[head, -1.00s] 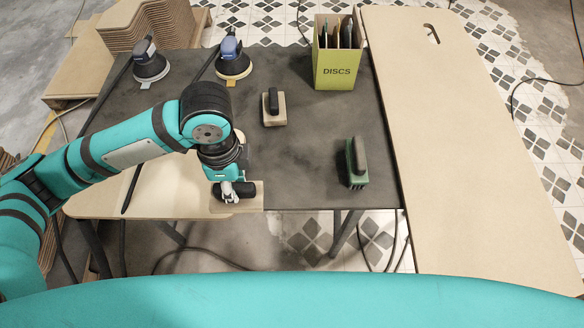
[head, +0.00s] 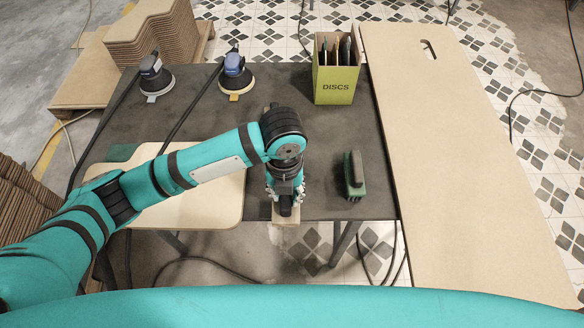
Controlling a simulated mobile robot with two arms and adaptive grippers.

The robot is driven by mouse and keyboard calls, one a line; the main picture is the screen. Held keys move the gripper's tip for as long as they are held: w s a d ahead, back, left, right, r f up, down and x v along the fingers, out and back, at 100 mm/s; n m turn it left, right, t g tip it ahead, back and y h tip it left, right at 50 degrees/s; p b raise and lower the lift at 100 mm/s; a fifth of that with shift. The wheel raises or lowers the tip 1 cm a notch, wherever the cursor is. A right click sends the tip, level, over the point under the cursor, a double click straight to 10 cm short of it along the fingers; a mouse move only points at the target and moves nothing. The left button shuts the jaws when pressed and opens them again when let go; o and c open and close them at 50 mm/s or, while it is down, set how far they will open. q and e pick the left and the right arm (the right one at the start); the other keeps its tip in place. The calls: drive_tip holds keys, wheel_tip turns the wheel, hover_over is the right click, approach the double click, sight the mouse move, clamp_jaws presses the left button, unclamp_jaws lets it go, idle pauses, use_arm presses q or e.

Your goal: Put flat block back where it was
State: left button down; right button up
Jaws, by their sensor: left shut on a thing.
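My left gripper (head: 285,197) is shut on the flat block (head: 288,221), a tan wooden block with a dark handle on top. The block is at the table's front edge, with its front end over or past that edge. The gripper covers most of the handle and the back of the block. I cannot tell whether the block touches the table. My right gripper is not in view.
The dark table (head: 330,207) also bears a green brush (head: 355,177), a DISCS box (head: 337,84), two sanders (head: 235,76) and a curved-edge tan board (head: 215,205). Another block with a dark handle is mostly hidden behind my arm. A long tan panel (head: 450,170) lies at right.

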use_arm(q)
drive_tip(key=w+f+p, duration=0.1)
drive_tip(key=w, duration=0.1)
drive_tip(key=w+d+f+p, duration=0.1)
drive_tip(key=w, duration=0.2)
drive_tip(key=w+f+p, duration=0.1)
drive_tip(key=w+f, duration=0.1)
drive_tip(key=w, duration=0.1)
drive_tip(key=shift+w+d, duration=0.1)
drive_tip(key=shift+d, duration=0.1)
drive_tip(key=shift+f, duration=0.1)
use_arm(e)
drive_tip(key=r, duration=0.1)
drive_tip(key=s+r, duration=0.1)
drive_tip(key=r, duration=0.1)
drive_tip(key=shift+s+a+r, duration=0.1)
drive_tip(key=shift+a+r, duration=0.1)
use_arm(q)
drive_tip(key=shift+f, duration=0.1)
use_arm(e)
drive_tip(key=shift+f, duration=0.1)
use_arm(q)
drive_tip(key=c, duration=1.1)
unclamp_jaws()
drive_tip(key=shift+o, duration=0.2)
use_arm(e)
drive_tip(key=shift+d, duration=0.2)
